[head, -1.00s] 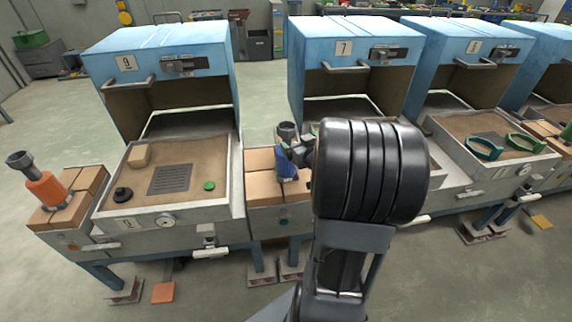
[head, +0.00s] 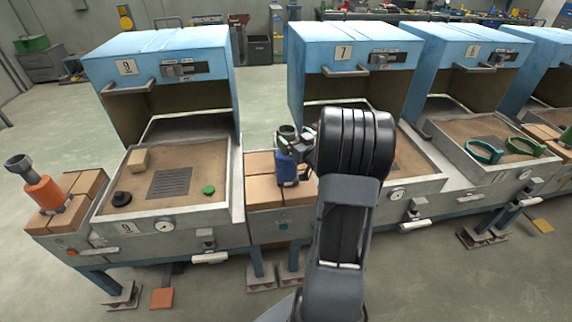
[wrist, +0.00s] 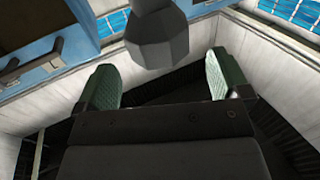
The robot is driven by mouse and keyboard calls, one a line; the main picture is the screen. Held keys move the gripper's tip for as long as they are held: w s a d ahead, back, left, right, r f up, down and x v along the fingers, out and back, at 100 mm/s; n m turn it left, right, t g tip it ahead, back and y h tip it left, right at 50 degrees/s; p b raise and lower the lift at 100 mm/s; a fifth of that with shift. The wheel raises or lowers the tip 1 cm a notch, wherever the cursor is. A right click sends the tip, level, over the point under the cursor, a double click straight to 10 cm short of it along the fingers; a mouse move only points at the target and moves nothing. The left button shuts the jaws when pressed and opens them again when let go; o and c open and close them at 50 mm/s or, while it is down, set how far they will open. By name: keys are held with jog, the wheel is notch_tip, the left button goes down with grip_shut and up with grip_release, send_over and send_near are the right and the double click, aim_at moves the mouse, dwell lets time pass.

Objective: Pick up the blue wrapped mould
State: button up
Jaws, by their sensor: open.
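The blue wrapped mould (head: 287,171) stands upright on the tan bricks between the furnaces numbered 9 and 7, its dark grey cup (head: 287,132) on top. My gripper (head: 301,143) is at its upper part, on the right side, and covers some of its neck. In the wrist view my gripper (wrist: 163,68) has its two green-padded fingers apart. A grey faceted part (wrist: 155,42), probably the mould's neck, shows beyond and between the fingertips. I cannot tell whether the fingers touch it. The blue wrap is not clearly visible in the wrist view.
An orange wrapped mould (head: 47,191) stands on bricks at the far left. The furnace tray (head: 226,200) left of the blue mould holds a tan block, a black knob-like piece and a green disc. Furnace 7 (head: 330,85) rises behind at right.

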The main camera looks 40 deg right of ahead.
jog(key=shift+w+d+p, duration=0.2)
jog(key=shift+w+p, duration=0.3)
jog(key=shift+w, duration=2.15)
jog(key=c, duration=1.6)
jog(key=shift+c, duration=0.4)
jog(key=shift+r, duration=0.15)
